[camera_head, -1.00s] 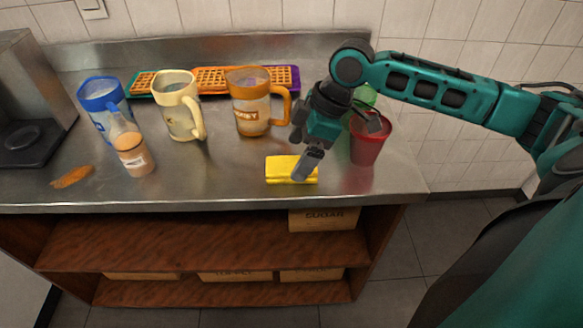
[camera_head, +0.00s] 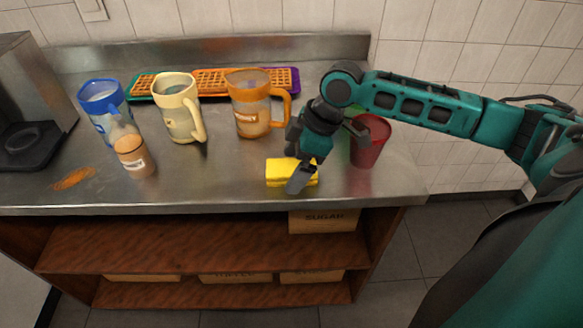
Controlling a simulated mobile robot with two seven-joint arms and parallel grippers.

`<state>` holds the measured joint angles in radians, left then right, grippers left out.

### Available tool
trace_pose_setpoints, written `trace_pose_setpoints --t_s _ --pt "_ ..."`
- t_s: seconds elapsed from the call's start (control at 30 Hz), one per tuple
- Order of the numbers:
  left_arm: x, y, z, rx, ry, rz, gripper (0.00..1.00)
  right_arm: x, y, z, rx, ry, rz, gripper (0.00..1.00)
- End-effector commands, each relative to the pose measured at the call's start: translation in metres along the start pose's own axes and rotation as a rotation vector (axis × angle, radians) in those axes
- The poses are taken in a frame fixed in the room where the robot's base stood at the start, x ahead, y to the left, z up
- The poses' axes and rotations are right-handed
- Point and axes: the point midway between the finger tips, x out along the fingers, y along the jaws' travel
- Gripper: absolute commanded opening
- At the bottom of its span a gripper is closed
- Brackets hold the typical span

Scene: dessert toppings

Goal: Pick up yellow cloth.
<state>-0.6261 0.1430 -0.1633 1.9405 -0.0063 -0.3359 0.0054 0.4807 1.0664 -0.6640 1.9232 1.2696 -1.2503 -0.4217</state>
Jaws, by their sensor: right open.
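The yellow cloth (camera_head: 281,173) lies folded near the front edge of the steel counter. My right gripper (camera_head: 296,168) is open and right at the cloth, pointing down. One finger reaches over the cloth's front right part, and the other is behind the cloth. I cannot tell whether the fingers touch it. The cloth's right part is partly hidden by the gripper. My left gripper is not in view.
A red cup (camera_head: 369,142) stands just right of my right gripper. An orange pitcher (camera_head: 252,110), a cream pitcher (camera_head: 180,110) and a blue pitcher (camera_head: 103,105) stand to the left. Waffle trays (camera_head: 212,82) are behind.

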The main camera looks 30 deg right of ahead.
Motion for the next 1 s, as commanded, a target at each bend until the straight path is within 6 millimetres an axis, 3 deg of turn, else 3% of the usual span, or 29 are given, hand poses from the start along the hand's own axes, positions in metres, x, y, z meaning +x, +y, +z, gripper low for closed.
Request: trace_pose_setpoints --t_s 0.5,1.0 --pt "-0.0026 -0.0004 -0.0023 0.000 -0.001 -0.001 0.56 0.0023 -0.0004 0.0010 0.000 -0.001 -0.001 0.95" --pt "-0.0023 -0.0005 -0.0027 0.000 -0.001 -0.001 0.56 0.0021 -0.0003 0.0009 0.000 -0.001 -0.001 0.47"
